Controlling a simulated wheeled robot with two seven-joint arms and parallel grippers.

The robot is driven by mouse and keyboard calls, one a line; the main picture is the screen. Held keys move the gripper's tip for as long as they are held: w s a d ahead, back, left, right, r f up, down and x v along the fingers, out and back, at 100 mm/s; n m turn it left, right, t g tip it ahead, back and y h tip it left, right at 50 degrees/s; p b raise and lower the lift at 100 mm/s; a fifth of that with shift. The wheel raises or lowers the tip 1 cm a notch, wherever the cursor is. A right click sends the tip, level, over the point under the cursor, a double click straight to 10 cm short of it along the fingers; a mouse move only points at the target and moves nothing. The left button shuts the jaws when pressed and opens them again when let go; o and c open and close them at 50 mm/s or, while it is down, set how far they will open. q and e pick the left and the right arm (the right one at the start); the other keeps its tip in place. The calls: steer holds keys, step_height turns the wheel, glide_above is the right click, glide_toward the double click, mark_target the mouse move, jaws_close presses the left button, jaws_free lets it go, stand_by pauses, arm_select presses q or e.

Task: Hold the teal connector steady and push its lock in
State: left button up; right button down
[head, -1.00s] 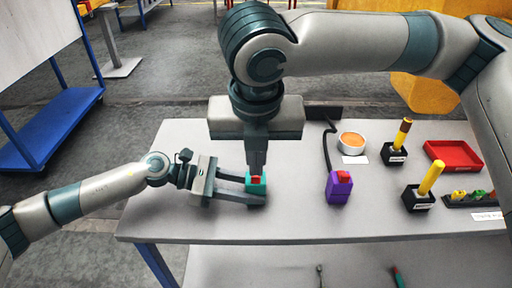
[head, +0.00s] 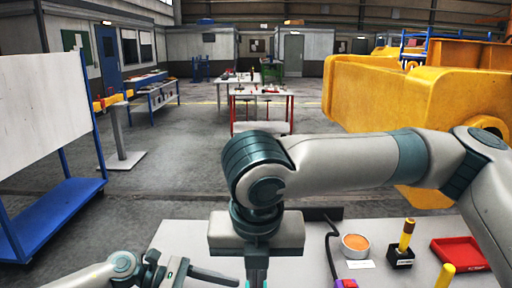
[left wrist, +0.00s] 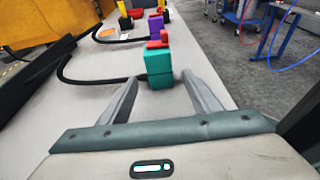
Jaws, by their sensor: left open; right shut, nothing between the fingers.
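The teal connector (left wrist: 159,68) stands upright on the table in the left wrist view, with its red lock (left wrist: 157,42) on top. I cannot tell how deep the lock sits. My left gripper (left wrist: 160,78) is open, with its fingers on either side of the connector and visible gaps. In the head view one left finger (head: 215,277) shows at the bottom edge. My right gripper (head: 256,279) points down, shut and empty, its tips cut off by the bottom edge; it does not show in the left wrist view. The connector is mostly out of the head view.
A purple connector (left wrist: 156,25) with a red top stands beyond the teal one. A black cable (left wrist: 95,80) runs along the table. A round orange-topped tin (head: 355,243), a yellow-handled tool (head: 407,236) in a black holder and a red tray (head: 459,252) stand to the right.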

arm_select(q)
steer(key=shift+v, duration=2.8)
steer(key=shift+d+r, duration=0.1)
